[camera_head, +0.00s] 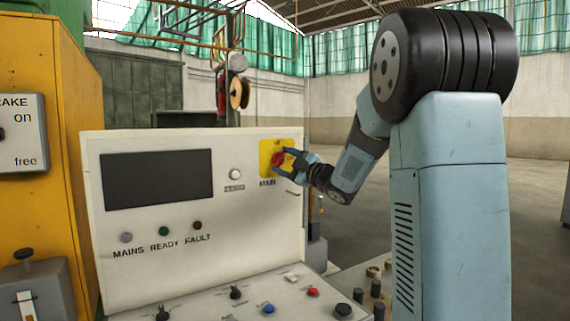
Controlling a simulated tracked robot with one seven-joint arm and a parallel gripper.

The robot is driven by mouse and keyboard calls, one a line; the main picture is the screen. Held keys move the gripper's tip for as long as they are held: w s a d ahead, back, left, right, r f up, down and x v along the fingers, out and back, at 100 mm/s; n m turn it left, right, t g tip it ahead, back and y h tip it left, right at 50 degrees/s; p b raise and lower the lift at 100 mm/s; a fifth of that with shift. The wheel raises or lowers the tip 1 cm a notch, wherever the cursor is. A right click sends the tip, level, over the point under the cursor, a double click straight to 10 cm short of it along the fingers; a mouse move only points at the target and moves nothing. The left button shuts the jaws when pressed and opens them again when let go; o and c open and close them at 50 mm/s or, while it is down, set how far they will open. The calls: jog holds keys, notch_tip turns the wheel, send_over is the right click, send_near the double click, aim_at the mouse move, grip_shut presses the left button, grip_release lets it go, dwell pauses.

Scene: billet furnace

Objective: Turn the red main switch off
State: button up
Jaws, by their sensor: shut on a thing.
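The red main switch (277,159) sits on a yellow plate (266,148) at the upper right of the upright control panel (235,270), above the label MAIN. My gripper (284,160) is at the switch, with its fingers shut on the red handle. The fingers cover part of the handle, so its exact angle is hard to tell. My arm reaches in from the right.
The panel also carries a dark screen (157,178), a white button (235,174) and MAINS, READY and FAULT lamps. Below, a sloping desk has knobs, a blue button (268,309) and a red button (313,292). A yellow cabinet (50,230) stands at left. Open floor lies behind my arm.

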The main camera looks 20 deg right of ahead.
jog(key=n+g, duration=0.2)
jog(key=n, duration=0.3)
jog(key=shift+n+g, duration=0.4)
jog(key=shift+n, duration=0.4)
jog(key=shift+a+f, duration=0.1)
jog(key=shift+f, duration=0.05)
jog(key=o, duration=1.1)
jog(key=shift+c, duration=0.2)
jog(key=shift+r+h, duration=0.2)
jog(key=shift+h, duration=0.1)
jog(key=shift+s+d, duration=0.45)
jog(key=v, duration=1.2)
jog(key=shift+s+d, duration=0.15)
jog(key=shift+s, duration=0.1)
